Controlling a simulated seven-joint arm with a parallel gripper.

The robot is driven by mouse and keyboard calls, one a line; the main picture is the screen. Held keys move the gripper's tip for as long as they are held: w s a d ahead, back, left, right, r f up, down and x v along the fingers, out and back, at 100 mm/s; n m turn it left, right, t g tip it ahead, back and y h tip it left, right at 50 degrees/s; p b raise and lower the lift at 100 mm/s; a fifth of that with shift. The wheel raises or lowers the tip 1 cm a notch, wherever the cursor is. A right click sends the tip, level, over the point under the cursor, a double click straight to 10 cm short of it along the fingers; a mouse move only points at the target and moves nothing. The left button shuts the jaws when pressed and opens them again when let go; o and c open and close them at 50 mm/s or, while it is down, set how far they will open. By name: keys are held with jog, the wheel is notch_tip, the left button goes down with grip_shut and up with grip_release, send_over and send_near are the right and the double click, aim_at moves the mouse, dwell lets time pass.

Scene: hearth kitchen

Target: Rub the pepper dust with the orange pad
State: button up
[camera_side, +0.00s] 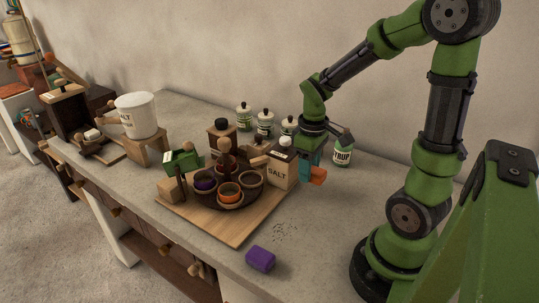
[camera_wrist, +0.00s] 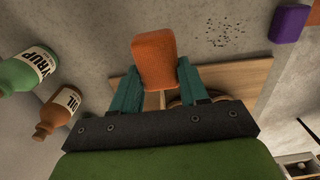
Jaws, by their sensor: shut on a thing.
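My gripper (camera_side: 310,170) is shut on the orange pad (camera_side: 318,176) and holds it above the counter, beside the salt box. In the wrist view the orange pad (camera_wrist: 155,60) sticks out between the two teal fingers of my gripper (camera_wrist: 158,82). The pepper dust (camera_side: 284,231) is a patch of dark specks on the grey counter, between the wooden board and my arm's base. It also shows in the wrist view (camera_wrist: 226,34), to the right of the pad. The pad is apart from the dust.
A purple block (camera_side: 261,259) lies on the counter near the dust. The wooden board (camera_side: 235,238) carries a round tray with small bowls. A salt box (camera_side: 281,171) and a syrup bottle (camera_side: 343,153) stand near my gripper.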

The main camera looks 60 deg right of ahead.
aim_at(290, 214)
jog(key=shift+w+a+f+n, duration=0.35)
jog(key=shift+a+f+n, duration=0.9)
jog(key=shift+n, duration=1.7)
jog(key=shift+w+a+f+n, duration=0.35)
jog(key=shift+a+f+n, duration=0.25)
jog(key=shift+f+n, duration=1.8)
jog(key=shift+w+a+f+n, duration=0.35)
jog(key=shift+a+f+n, duration=0.6)
jog(key=shift+n, duration=2.6)
jog(key=shift+o, duration=0.2)
jog(key=shift+w+a+f, duration=0.1)
jog(key=shift+a+f, duration=0.05)
jog(key=shift+f, duration=0.15)
jog(key=shift+a+f, duration=0.15)
jog(key=shift+a, duration=0.65)
jog(key=shift+c, duration=0.5)
jog(key=shift+a, duration=4.1)
jog(key=shift+d, duration=5.1)
jog(key=shift+s, duration=0.35)
jog(key=shift+w+a, duration=0.1)
jog(key=shift+a, duration=4.9)
jog(key=shift+d, duration=4.85)
jog(key=shift+d+r, duration=0.2)
jog(key=shift+d, duration=0.05)
jog(key=shift+a+r, duration=0.1)
jog(key=shift+r, duration=3.85)
